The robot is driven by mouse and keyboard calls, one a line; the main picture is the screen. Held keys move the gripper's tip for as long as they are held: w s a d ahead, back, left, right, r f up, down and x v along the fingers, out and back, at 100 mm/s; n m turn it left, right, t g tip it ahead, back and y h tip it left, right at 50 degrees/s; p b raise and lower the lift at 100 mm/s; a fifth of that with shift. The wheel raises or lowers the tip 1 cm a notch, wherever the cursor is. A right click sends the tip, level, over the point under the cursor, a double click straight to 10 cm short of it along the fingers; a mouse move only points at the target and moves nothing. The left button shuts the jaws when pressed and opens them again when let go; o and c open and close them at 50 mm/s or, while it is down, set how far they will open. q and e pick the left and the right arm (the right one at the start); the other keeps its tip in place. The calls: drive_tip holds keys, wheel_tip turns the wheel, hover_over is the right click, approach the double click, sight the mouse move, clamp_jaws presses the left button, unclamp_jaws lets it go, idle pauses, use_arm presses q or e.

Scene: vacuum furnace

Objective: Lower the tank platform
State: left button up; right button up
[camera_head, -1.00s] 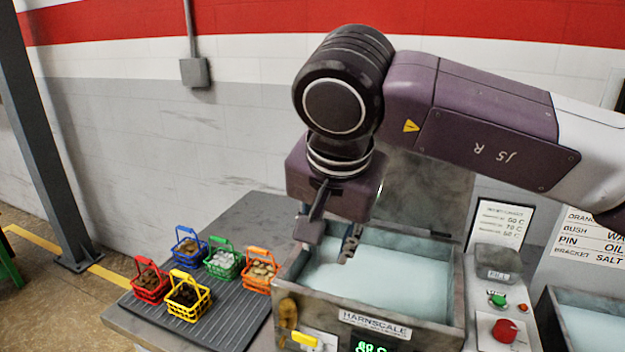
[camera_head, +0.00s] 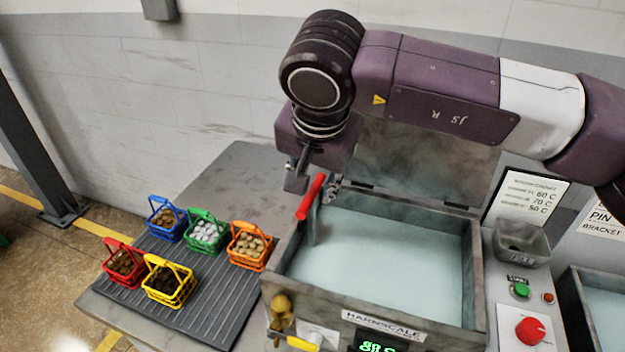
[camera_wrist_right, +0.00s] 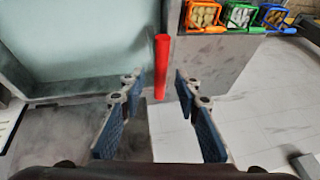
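The tank (camera_head: 466,270) is a grey metal box of pale blue liquid with a raised lid behind it. A lever with a red handle (camera_head: 311,197) stands tilted at its left side; the handle also shows in the right wrist view (camera_wrist_right: 161,66). No separate platform can be made out. My right gripper (camera_head: 318,186) is near the tank's back left corner, close to the handle's upper end. In the right wrist view my gripper (camera_wrist_right: 158,88) is open, with the handle lined up between its fingers; contact cannot be seen. My left gripper is out of view.
Several coloured baskets of parts, such as the orange basket (camera_head: 250,246), stand on a ribbed mat (camera_head: 215,312) left of the tank. A panel with a green button (camera_head: 520,290) and red button (camera_head: 530,331) is at the right. A second tank (camera_head: 600,310) stands beyond it.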

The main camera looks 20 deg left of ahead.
drive_tip(key=shift+x, duration=0.75)
drive_tip(key=shift+r, duration=0.1)
clamp_jaws()
